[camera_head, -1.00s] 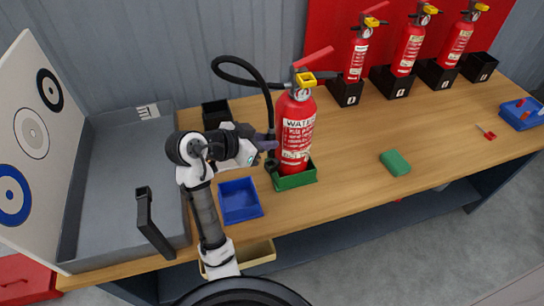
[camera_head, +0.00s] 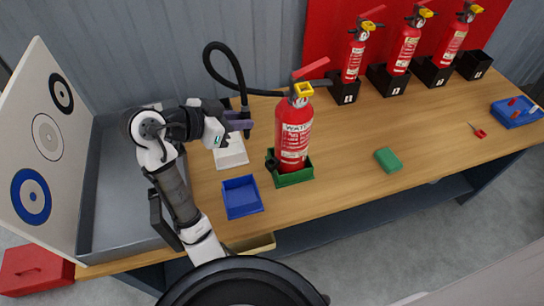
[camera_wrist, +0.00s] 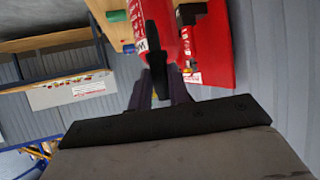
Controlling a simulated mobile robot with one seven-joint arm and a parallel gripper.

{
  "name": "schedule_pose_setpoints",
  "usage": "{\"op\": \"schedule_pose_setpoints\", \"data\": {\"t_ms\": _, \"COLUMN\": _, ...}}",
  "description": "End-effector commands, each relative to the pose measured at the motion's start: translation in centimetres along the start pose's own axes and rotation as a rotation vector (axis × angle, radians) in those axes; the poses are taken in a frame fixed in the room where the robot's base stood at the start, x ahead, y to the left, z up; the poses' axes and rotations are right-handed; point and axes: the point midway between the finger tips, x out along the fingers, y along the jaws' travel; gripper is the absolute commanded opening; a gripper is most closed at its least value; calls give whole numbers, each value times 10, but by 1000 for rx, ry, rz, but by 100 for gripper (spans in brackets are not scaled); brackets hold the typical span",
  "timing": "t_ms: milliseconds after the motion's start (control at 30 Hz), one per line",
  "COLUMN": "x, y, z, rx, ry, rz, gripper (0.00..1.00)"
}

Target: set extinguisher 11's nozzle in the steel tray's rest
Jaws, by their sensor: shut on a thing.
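The red extinguisher (camera_head: 293,138) stands upright in a green tray (camera_head: 296,178); its number is not readable. Its black hose (camera_head: 219,60) loops from the yellow-marked head up and left to my gripper (camera_head: 243,122). My gripper is shut on the nozzle end (camera_head: 246,132), held left of the extinguisher and apart from it. In the wrist view, the dark nozzle (camera_wrist: 156,58) lies between the fingers. A large grey tray (camera_head: 128,190), probably the steel one, lies at left, partly behind my arm. I cannot make out its rest for certain.
A small pale tray (camera_head: 231,154) lies below my gripper, and a blue tray (camera_head: 241,197) is nearer the front. A target board (camera_head: 45,140) stands left. Several extinguishers line the back right.

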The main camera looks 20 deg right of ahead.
Motion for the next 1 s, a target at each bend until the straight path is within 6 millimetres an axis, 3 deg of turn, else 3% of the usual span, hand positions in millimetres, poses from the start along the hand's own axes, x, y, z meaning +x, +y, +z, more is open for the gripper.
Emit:
{"op": "schedule_pose_setpoints", "data": {"t_ms": 233, "x": -48, "y": -7, "z": 26, "rx": -3, "ry": 5, "rz": -6, "gripper": 0}}
{"op": "schedule_pose_setpoints", "data": {"t_ms": 1000, "x": -133, "y": -18, "z": 75, "rx": -2, "ry": 14, "rz": -5, "gripper": 0}}
